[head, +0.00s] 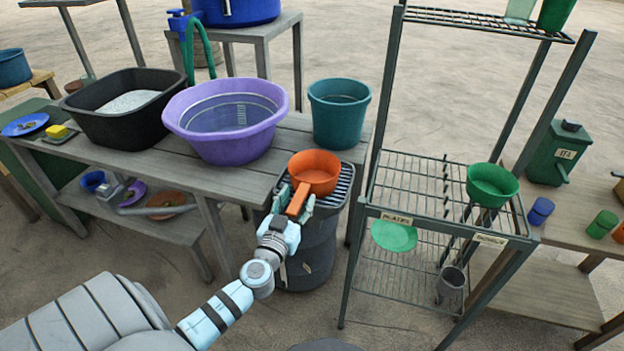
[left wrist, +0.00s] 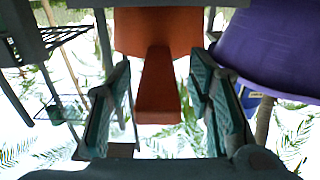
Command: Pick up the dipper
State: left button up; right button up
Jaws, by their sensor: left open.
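The orange dipper (head: 315,170) rests on the slatted grey top of a dark barrel, its handle pointing toward my left arm. My left gripper (head: 299,207) is at the handle, with its fingers on either side of it. In the left wrist view the dipper's handle (left wrist: 157,85) stands between the two spread fingers of the left gripper (left wrist: 160,110). Gaps show between the handle and both fingers, so the gripper is open. My right gripper is not in view.
A purple basin (head: 226,118), a black tub (head: 125,105) and a teal bucket (head: 339,112) stand on the wooden table left of and behind the dipper. A metal rack (head: 446,225) with a green bowl (head: 491,183) stands to the right.

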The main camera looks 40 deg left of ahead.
aim_at(306, 184)
pick_arm(q)
jog(key=x, duration=0.3)
jog(key=shift+w+f, duration=0.15)
jog(key=shift+w, duration=0.1)
jog(key=shift+s, duration=0.1)
grip_shut()
